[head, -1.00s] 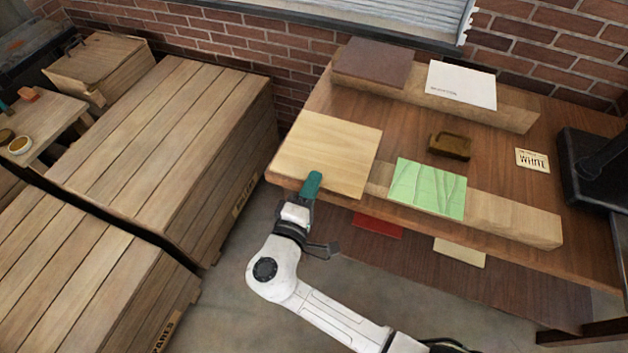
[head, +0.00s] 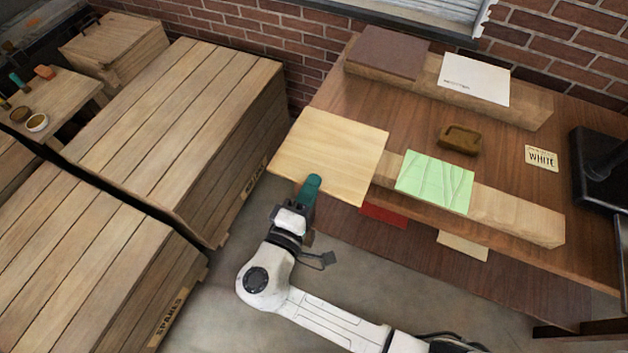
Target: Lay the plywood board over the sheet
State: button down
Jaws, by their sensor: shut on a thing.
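My gripper (head: 311,187) is shut on the near edge of the plywood board (head: 330,145), a pale square panel. The board is about level over the front left corner of the table, with its near edge past the table's front. Whether it touches the table is hard to tell. A white sheet (head: 474,80) with small dark print lies on the rear wooden riser. A light green panel with a leaf-like pattern (head: 435,182) lies on the front riser, just right of the board.
The table (head: 400,118) also holds a brown panel (head: 387,52), a small brown tray (head: 459,139), a "WHITE" card (head: 541,158) and a black press (head: 600,180). Large wooden crates (head: 180,130) stand at left. Red (head: 383,215) and cream (head: 462,245) pieces show below the table's front edge.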

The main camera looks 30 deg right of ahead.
jog(key=b+v, duration=0.2)
jog(key=v, duration=1.3)
jog(key=shift+a, duration=0.2)
jog(key=shift+s+r, duration=0.15)
dwell(0.4)
jog(key=n+t+y, duration=0.3)
jog(key=t+y, duration=0.1)
send_near(306, 157)
jog(key=w+a, duration=0.2)
jog(key=a, duration=0.1)
jog(key=w+d+n+y, duration=0.1)
jog(key=w+d, duration=0.1)
jog(key=w+d+n+t+y, duration=0.1)
jog(key=d, duration=0.2)
jog(key=w+d+r+n+t+y, duration=0.1)
jog(key=w+d+y, duration=0.1)
jog(key=shift+w+d+r+n, duration=0.1)
jog(key=shift+w+d+n, duration=0.15)
jog(key=shift+w+n, duration=0.05)
jog(key=shift+w+d+r+n+t+y, duration=0.15)
jog(key=shift+d+n+y, duration=0.05)
jog(key=shift+d+y, duration=0.15)
jog(key=shift+w+d+r+n+t+y, duration=0.15)
jog(key=shift+d+n+y, duration=0.05)
jog(key=shift+d+y, duration=0.15)
